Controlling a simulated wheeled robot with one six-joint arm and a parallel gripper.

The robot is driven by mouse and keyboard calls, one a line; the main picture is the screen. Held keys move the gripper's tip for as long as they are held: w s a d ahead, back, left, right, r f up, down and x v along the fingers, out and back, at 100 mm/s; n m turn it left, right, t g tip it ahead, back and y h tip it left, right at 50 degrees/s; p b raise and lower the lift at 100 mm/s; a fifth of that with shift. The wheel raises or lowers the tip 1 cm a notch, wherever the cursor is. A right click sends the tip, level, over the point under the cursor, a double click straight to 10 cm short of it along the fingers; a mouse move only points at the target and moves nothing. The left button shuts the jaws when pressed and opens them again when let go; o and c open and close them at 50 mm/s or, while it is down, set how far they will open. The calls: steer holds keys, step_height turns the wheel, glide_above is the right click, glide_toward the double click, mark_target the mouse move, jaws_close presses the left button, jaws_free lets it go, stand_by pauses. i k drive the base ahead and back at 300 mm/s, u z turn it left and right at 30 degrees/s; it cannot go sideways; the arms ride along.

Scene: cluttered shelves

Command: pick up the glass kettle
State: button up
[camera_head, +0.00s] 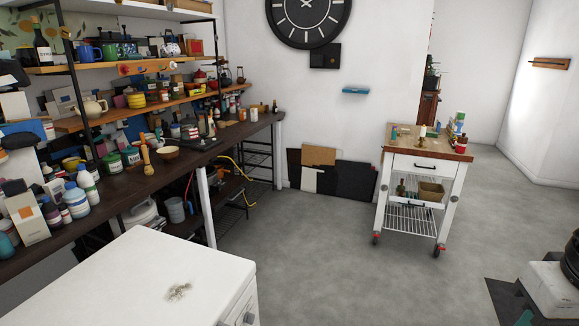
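I cannot make out a kettle that is clearly glass. A small dark kettle-like vessel (240,76) stands at the far right end of the middle shelf; it is too small to tell its material. A cream teapot (91,107) with a spout and handle stands upright at the near left of the same shelf. A blue-and-white pot (171,47) stands on the shelf above. My gripper is not in view.
A dark workbench (130,184) crowded with bottles, bowls and jars runs along the left wall below the shelves. A white cabinet (150,272) stands at the front left. A wheeled trolley (424,160) stands at right. The grey floor (315,255) between is clear.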

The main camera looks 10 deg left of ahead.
mark_target(189, 131)
steer(key=u, duration=0.1)
steer(key=i, duration=2.05)
steer(key=u, duration=0.5)
steer(key=i, duration=2.85)
steer(key=u, duration=0.25)
